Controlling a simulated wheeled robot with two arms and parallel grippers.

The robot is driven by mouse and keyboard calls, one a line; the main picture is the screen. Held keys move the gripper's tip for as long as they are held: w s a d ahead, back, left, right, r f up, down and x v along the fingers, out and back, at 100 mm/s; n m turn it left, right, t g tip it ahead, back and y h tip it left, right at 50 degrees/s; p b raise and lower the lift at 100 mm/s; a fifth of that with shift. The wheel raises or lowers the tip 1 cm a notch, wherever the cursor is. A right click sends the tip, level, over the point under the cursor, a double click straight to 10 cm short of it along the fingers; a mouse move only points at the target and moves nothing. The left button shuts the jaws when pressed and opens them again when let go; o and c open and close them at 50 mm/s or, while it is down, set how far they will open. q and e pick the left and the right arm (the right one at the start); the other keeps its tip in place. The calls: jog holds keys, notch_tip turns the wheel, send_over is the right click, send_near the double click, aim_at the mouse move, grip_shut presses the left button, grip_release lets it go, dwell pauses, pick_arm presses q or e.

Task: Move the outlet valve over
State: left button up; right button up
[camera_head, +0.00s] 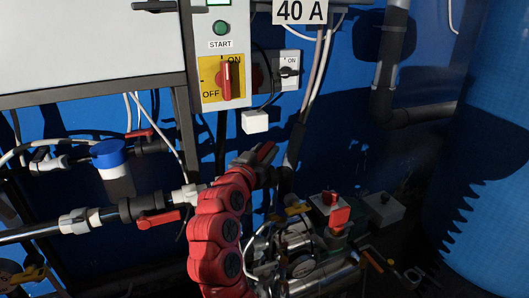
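A valve with a red lever (158,218) sits on the pipe at lower left, between white fittings. A second valve with a red lever (140,132) is higher up, right of a blue-capped white part. No label in view tells which one is the outlet valve. My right gripper (264,154) is at the end of the red arm rising from the bottom middle. It is below the switch panel, to the right of both levers and apart from them. Its fingers are dark and small, so their opening is unclear. My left gripper is not in view.
A panel with a yellow ON/OFF plate and red rotary switch (225,84) is above. A small white box (255,121) hangs close to my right gripper. Pipes, gauges and red-topped parts (335,212) crowd the lower right. A large blue tank (490,170) stands at right.

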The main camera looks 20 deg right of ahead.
jog(key=shift+o, duration=1)
jog(key=p+v, duration=0.1)
jog(key=v, duration=1.6)
jog(key=shift+s+p, duration=0.2)
jog(key=shift+p, duration=0.15)
jog(key=shift+a+r, duration=0.1)
